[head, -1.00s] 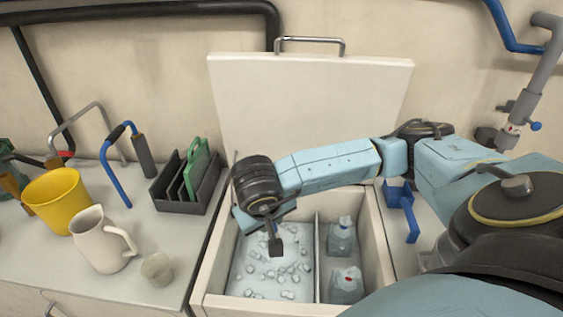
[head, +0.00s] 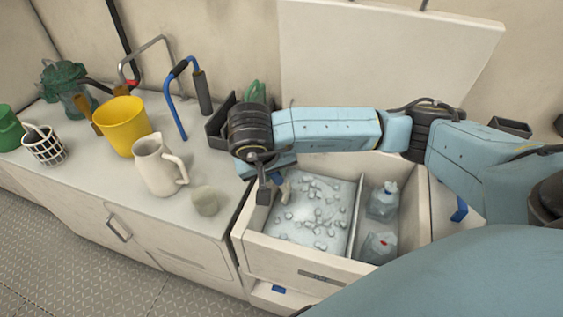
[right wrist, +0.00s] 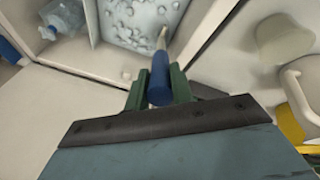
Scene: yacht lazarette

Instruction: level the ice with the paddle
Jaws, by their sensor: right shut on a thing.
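The open ice box (head: 285,268) has a left compartment with a pale bed of ice (head: 310,212) and several loose lumps on top. My right gripper (head: 277,179) is at the left edge of this compartment. In the right wrist view, its green fingers (right wrist: 158,92) are shut on the blue handle of the paddle (right wrist: 159,80). The paddle's narrow pale end points toward the ice; I cannot tell whether it touches. In the head view my wrist hides most of the paddle (head: 285,191). My left gripper is not in view.
A divider (head: 356,215) separates the ice from clear bottles (head: 383,201). The raised lid (head: 390,55) stands behind. On the counter left are a small cup (head: 205,201), a white jug (head: 158,166), a yellow bucket (head: 121,127) and a dark rack (head: 217,126).

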